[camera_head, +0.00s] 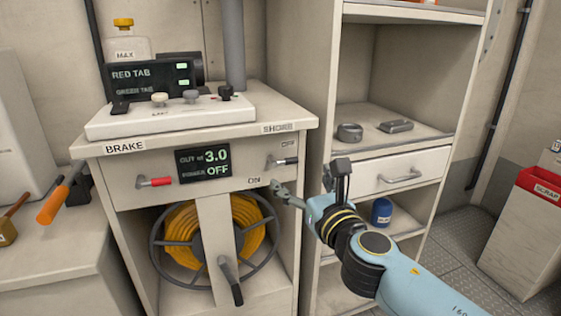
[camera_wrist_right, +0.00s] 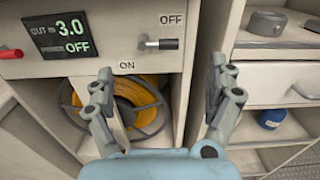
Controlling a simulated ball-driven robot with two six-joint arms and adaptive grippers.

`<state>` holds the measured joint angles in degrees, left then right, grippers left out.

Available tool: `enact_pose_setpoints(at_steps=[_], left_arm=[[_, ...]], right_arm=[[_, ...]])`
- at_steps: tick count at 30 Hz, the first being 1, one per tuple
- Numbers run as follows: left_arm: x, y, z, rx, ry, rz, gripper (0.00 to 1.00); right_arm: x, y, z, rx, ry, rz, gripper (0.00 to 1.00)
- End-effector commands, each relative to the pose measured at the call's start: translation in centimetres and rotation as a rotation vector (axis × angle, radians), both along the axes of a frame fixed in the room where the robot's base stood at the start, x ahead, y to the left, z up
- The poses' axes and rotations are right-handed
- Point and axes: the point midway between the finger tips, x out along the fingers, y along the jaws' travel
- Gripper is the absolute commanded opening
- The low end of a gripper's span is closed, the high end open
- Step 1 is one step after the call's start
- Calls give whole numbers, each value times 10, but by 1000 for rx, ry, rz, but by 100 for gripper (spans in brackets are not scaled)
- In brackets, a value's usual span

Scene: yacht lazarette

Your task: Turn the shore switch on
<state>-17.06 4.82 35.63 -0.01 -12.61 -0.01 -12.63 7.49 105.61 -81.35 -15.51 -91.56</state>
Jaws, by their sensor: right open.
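The shore switch (camera_head: 282,161) is a small lever with a metal stem and dark handle on the front of the cabinet, under the SHORE label (camera_head: 281,127). In the right wrist view the lever (camera_wrist_right: 160,43) lies about level, handle to the right, with OFF above and ON below left. The display (camera_head: 204,160) reads 3.0 and OFF. My right gripper (camera_head: 304,183) is open and empty, in front of and just below the switch. In the right wrist view its fingers (camera_wrist_right: 162,70) stand apart below the lever, not touching it. My left gripper is out of view.
A red-handled BRAKE lever (camera_head: 154,181) is on the cabinet's left. Below is a reel of yellow cable (camera_head: 180,228) with a crank (camera_head: 231,280). To the right stand shelves with a drawer (camera_head: 395,172) and a blue jar (camera_head: 381,211). A red-topped scrap bin (camera_head: 540,184) is far right.

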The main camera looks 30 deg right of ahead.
Motion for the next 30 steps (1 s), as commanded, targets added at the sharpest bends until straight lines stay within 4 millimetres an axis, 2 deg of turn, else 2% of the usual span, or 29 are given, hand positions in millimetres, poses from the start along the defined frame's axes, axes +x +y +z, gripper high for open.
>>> enact_pose_setpoints(at_steps=[6,12,17,25,30], left_arm=[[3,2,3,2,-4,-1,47],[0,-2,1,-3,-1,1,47],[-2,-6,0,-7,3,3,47],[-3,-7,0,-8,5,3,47],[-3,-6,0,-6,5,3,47]], right_arm=[[45,-11,1,-1,-1,-1,89],[74,-18,-1,1,1,0,89],[83,-20,-1,1,2,0,89],[84,-20,-1,1,2,0,87],[84,-20,-1,1,2,0,65]])
